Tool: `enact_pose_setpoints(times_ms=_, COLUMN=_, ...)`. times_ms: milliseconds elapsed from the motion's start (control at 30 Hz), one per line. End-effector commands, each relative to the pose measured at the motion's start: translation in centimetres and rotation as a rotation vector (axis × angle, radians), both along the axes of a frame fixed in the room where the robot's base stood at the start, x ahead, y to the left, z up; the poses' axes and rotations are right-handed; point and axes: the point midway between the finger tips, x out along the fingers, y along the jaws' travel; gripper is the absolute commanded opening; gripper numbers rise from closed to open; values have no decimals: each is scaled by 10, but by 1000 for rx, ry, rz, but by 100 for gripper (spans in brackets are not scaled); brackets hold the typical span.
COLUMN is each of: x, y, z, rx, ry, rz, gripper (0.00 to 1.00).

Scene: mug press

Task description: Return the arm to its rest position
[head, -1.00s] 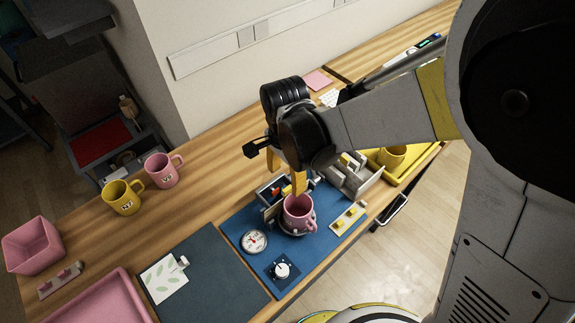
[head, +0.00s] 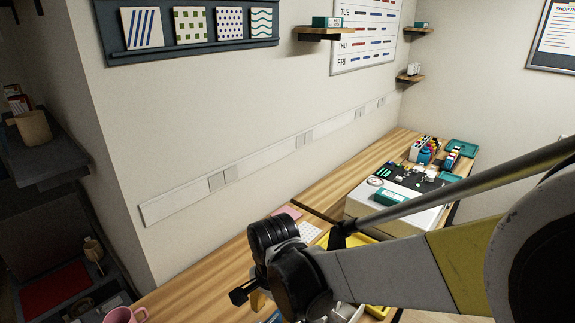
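My arm reaches in from the right in the head view, with its dark wrist (head: 300,280) low in the middle, above the wooden bench. The blue mat with the press is almost wholly out of view below; a small piece of blue shows by the bottom edge.
A pink mug (head: 124,315) shows at the bottom left. A white machine (head: 400,208) with a dark top stands on the far bench. Partly behind my arm is a yellow tray (head: 372,238). The wall (head: 240,120) holds a pattern rack (head: 190,30) and shelves.

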Motion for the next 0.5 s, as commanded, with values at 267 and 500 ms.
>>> enact_pose_setpoints(times_ms=267, x=-7, y=-105, z=52, rx=15, ry=-231, rz=245, gripper=65)
enact_pose_setpoints(times_ms=500, x=-37, y=-183, z=69, rx=-95, ry=-436, rz=460, gripper=65)
